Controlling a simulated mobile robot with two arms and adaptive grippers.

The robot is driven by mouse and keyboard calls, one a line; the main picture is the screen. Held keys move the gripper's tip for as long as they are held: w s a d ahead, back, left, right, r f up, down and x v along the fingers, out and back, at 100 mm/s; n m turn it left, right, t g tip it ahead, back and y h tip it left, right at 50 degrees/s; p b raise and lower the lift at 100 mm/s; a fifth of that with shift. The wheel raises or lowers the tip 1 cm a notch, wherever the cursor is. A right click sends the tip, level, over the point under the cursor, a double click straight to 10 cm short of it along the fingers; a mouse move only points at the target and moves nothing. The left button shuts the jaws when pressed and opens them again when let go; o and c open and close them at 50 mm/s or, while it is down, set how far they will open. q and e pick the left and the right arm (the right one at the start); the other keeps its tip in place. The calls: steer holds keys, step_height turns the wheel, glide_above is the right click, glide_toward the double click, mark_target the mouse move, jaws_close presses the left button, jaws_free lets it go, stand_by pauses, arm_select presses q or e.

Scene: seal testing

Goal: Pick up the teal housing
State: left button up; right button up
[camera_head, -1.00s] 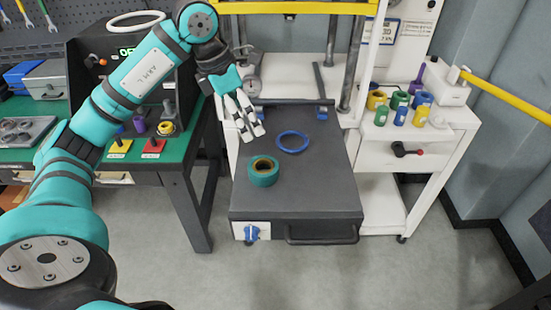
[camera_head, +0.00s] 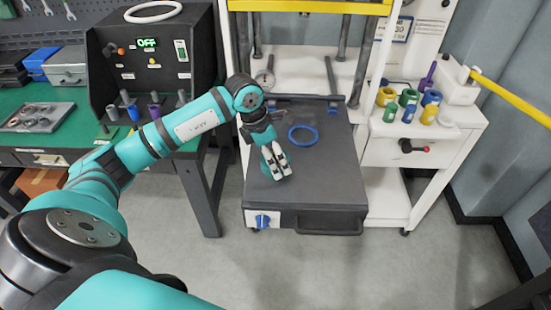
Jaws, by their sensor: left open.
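My left gripper (camera_head: 274,161) is over the dark grey plate (camera_head: 320,195), fingers pointing down, open. The teal housing, a short ring that stood on this plate a second ago, is now hidden behind the fingers, or nearly so. I cannot tell whether the fingers touch it or are around it. My right gripper is not in view.
A blue ring (camera_head: 303,135) lies on the plate, just right of my left gripper. A white side table (camera_head: 400,152) at the right holds several coloured rings and cylinders. A control box (camera_head: 155,60) reading OFF stands on the green bench (camera_head: 80,88) at the left.

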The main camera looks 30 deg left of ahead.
arm_select(q)
steer(key=shift+w+d+f, duration=0.15)
steer(key=shift+f, duration=0.4)
steer(key=shift+w+f, duration=0.1)
steer(key=shift+f, duration=0.25)
steer(key=c, duration=1.4)
steer(key=shift+c, duration=0.3)
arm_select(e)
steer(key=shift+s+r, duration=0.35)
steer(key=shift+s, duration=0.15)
arm_select(q)
steer(key=shift+r, duration=0.1)
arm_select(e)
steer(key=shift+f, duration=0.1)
